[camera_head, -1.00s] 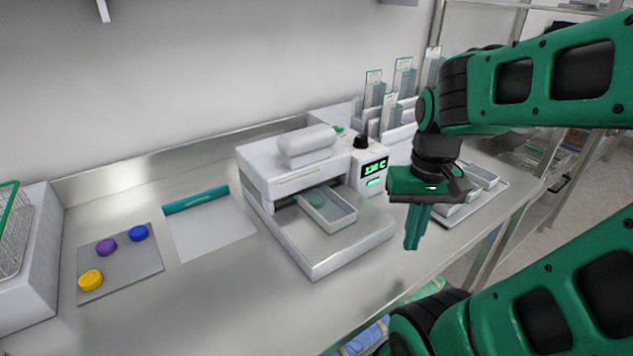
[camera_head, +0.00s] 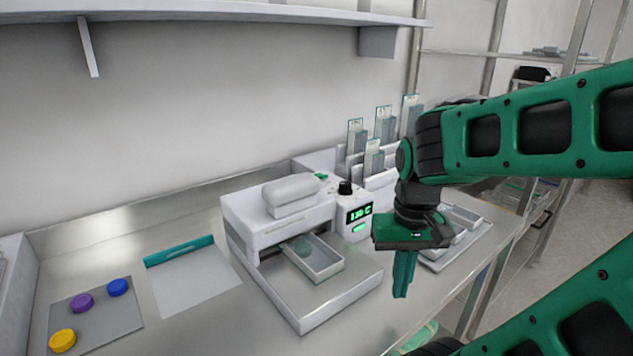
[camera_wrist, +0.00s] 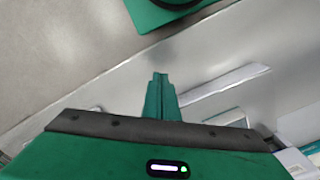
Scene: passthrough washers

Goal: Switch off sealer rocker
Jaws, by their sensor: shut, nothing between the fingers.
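The white sealer (camera_head: 262,215) stands on the steel counter in the head view, with a grey-white roll-shaped top. Its front face has a lit green display (camera_head: 359,213) and a black knob (camera_head: 345,187) above. A small glowing green rocker-like part (camera_head: 359,228) sits below the display and appears lit. A clear-lidded tray (camera_head: 318,262) lies in the sealer's opening. My gripper (camera_head: 402,292) is shut and empty, pointing down to the right of the sealer and apart from it. Its closed green fingers also show in the wrist view (camera_wrist: 160,78); no rocker shows there.
Racks with upright clear packs (camera_head: 383,125) stand behind the sealer. Pale trays (camera_head: 455,240) lie behind my gripper. At left are a sheet with a teal bar (camera_head: 180,250) and a grey mat (camera_head: 115,322) with coloured caps. A shelf (camera_head: 230,12) hangs above.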

